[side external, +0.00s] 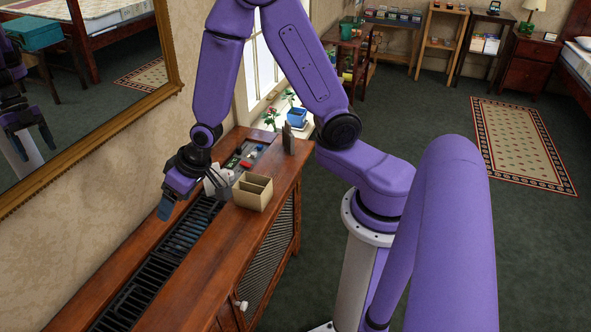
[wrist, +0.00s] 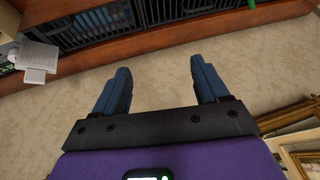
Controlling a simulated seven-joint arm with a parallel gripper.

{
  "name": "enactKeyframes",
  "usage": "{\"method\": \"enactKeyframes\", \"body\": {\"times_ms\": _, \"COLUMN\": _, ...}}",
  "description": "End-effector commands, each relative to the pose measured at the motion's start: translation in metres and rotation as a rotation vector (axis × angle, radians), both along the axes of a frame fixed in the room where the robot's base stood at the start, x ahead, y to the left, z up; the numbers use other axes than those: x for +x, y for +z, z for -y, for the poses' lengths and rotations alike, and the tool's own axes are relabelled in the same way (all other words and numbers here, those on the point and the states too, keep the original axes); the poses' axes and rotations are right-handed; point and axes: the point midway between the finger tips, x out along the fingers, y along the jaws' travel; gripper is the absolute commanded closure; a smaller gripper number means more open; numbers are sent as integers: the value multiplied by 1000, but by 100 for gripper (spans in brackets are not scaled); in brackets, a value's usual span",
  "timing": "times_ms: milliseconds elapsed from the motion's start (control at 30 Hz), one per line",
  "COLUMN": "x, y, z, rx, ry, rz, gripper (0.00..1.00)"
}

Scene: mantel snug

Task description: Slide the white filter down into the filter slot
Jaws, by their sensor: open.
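The white filter (side external: 217,182) looks like a small pale block with a tab. It stands on the wooden cabinet top just right of my gripper, partly hidden by it. A white ribbed piece with a tab, which appears to be the filter (wrist: 38,56), shows at the left of the wrist view, apart from my fingers. My gripper (side external: 167,207) hangs over the wall side of the cabinet. In the wrist view my gripper (wrist: 160,68) is open, with nothing between its blue fingers. A long black slatted opening (side external: 135,297) runs along the cabinet top; I cannot tell which part is the filter slot.
A cream two-compartment box (side external: 253,193) stands close right of the filter. Behind it lies a grey tray (side external: 229,172) with small coloured items. A gilt-framed mirror (side external: 120,122) hangs on the wall at left. The front cabinet top (side external: 222,262) is bare.

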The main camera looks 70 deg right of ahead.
Motion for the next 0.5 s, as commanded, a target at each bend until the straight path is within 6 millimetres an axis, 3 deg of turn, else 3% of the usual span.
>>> {"method": "enactKeyframes", "body": {"times_ms": 100, "x": -46, "y": 24, "z": -19, "rx": -12, "ry": 201, "rz": -71, "gripper": 26}}
{"method": "enactKeyframes", "body": {"times_ms": 233, "x": -100, "y": 47, "z": -25, "rx": -59, "ry": 415, "rz": -145, "gripper": 26}}
{"method": "enactKeyframes", "body": {"times_ms": 367, "x": -154, "y": 68, "z": -15, "rx": -135, "ry": 621, "rz": -206, "gripper": 26}}
{"method": "enactKeyframes", "body": {"times_ms": 500, "x": -204, "y": 89, "z": 9, "rx": -239, "ry": 815, "rz": -255, "gripper": 26}}
